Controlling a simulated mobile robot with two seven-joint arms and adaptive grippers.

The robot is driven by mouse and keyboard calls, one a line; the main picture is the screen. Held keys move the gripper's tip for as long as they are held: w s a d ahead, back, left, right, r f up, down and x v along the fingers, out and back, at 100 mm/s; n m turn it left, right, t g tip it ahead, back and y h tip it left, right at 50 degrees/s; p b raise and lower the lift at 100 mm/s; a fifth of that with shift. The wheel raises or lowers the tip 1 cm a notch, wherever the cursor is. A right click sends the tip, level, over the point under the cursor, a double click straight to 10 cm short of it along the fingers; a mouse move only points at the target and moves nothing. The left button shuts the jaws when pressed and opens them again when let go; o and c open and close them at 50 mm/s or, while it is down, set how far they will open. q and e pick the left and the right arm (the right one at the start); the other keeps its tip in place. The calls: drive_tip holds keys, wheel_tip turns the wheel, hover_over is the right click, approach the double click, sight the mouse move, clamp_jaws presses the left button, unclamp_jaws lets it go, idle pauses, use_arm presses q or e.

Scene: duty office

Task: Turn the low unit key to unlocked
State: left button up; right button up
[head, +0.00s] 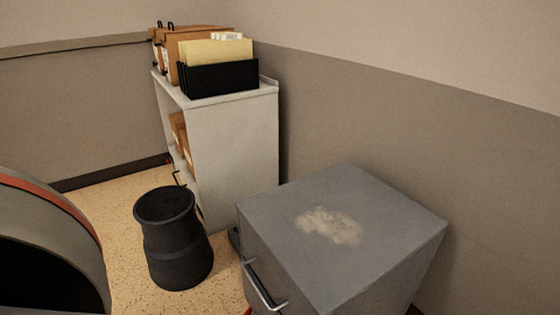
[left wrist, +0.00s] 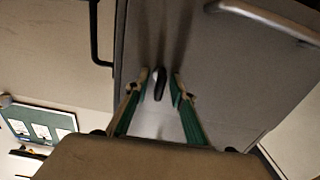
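The low unit (head: 400,215) is a grey metal cabinet at the lower right of the head view, with a bar handle (head: 263,288) on its front. Its front also shows in the left wrist view as a grey panel (left wrist: 215,50). A small dark key (left wrist: 160,84) stands out from that panel, its long side roughly upright in the picture. My left gripper (left wrist: 161,80) has green-sided fingers, one on each side of the key. Gaps show between the key and both fingertips. The key and left gripper are hidden in the head view. My right gripper is in neither view.
A black bin (head: 175,240) stands on the floor left of the low unit. Behind it is a white shelf unit (head: 235,140) topped with a black file holder (head: 218,78) and brown boxes. A bar handle (left wrist: 265,20) and a dark handle (left wrist: 95,40) show near the left gripper.

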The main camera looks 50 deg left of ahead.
use_arm(q)
drive_tip(key=shift+s, duration=0.1)
drive_tip(key=s, duration=1.1)
drive_tip(key=shift+s+a, duration=0.4)
drive_tip(key=shift+a, duration=0.05)
